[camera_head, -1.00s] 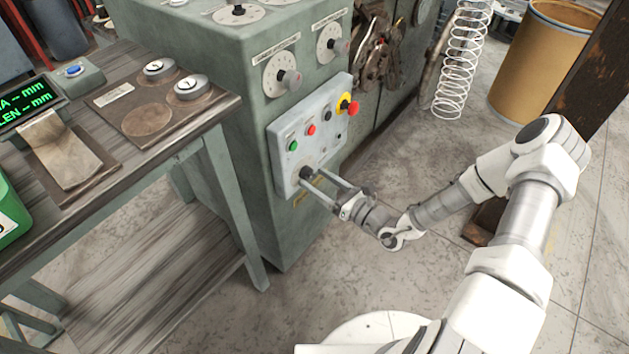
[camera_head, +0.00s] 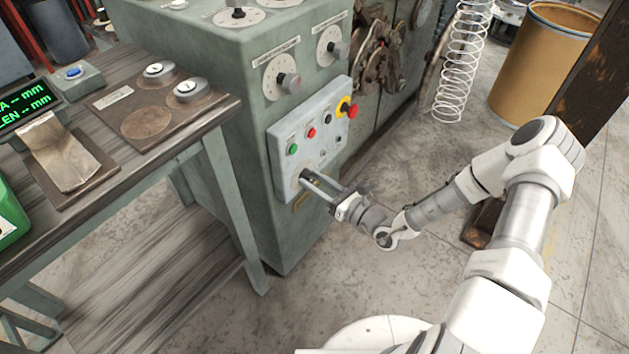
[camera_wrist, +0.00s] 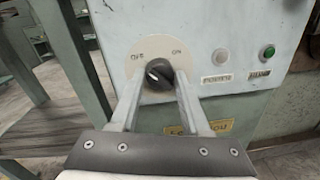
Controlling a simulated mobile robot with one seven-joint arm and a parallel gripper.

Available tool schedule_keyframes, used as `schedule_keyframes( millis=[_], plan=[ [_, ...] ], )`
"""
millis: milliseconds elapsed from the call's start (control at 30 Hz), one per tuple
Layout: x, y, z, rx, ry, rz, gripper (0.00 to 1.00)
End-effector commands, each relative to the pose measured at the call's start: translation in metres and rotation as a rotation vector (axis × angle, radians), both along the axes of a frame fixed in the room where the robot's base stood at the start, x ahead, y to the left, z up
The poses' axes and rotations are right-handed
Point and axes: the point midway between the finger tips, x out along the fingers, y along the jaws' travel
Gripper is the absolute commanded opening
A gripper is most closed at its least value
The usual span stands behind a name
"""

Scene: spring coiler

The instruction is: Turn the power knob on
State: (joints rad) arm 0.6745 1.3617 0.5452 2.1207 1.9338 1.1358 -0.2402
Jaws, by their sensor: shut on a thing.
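The power knob (camera_wrist: 159,72) is black and round, on a pale dial plate marked OFF at left and ON at right, low on the grey control panel (camera_head: 284,171). A pale mark shows on the knob's face, but I cannot tell surely which label it points to. My gripper (camera_head: 305,174) reaches the panel's lower left corner from the right. In the wrist view its two fingers (camera_wrist: 157,82) lie on either side of the knob, shut on it.
Above the knob, the panel carries a green button (camera_head: 293,149), a red button (camera_head: 312,132) and a red stop button on yellow (camera_head: 350,110). A workbench (camera_head: 221,108) stands close at left. The floor right of the machine is open around my arm.

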Motion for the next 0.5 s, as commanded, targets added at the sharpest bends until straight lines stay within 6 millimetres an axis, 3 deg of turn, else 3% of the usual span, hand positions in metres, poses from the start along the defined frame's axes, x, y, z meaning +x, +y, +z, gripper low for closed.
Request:
schedule_keyframes(
  millis=[500],
  plan=[
    [-0.001,0.0005,0.0053,0.134,0.174,0.001,0.0]
  ],
)
